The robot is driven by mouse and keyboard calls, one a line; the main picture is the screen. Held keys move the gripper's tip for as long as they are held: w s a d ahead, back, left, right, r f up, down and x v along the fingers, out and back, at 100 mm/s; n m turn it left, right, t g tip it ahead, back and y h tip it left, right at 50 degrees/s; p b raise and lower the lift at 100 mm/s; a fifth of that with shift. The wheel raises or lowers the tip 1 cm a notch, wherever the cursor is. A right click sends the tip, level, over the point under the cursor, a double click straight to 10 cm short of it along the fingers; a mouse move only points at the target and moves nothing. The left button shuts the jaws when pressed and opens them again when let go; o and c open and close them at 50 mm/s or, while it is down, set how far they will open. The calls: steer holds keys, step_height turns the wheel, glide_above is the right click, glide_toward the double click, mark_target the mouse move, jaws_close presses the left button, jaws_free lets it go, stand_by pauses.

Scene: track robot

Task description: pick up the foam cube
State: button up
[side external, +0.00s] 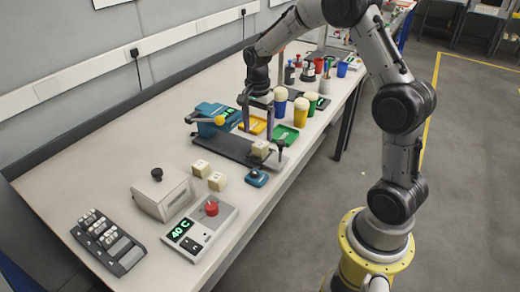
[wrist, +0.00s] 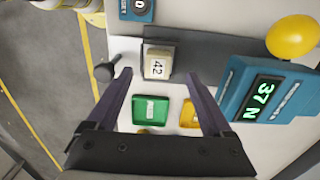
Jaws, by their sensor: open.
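A pale cream cube (side external: 260,149) sits on the dark base plate of the teal press-like device (side external: 212,119). In the wrist view this cube (wrist: 158,62) shows the number 42. Two similar pale cubes (side external: 201,168) (side external: 217,181) stand on the bench in front of the plate. I cannot tell by looks which cube is foam. My gripper (side external: 257,128) points down above the bench, behind the cube on the plate. In the wrist view my gripper (wrist: 160,78) has its fingers wide apart with nothing held; the 42 cube lies just beyond the fingertips.
A green tray (side external: 285,137) and a yellow tray (side external: 252,124) lie beside the plate. A black-knobbed lever (wrist: 104,72) stands near the cube. Cups (side external: 300,111) stand behind.

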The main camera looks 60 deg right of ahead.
mark_target(258, 146)
steer(key=shift+s+a+f, duration=0.1)
steer(key=shift+s+f, duration=0.05)
steer(key=shift+f, duration=3.2)
steer(key=shift+c, duration=0.3)
jaws_close()
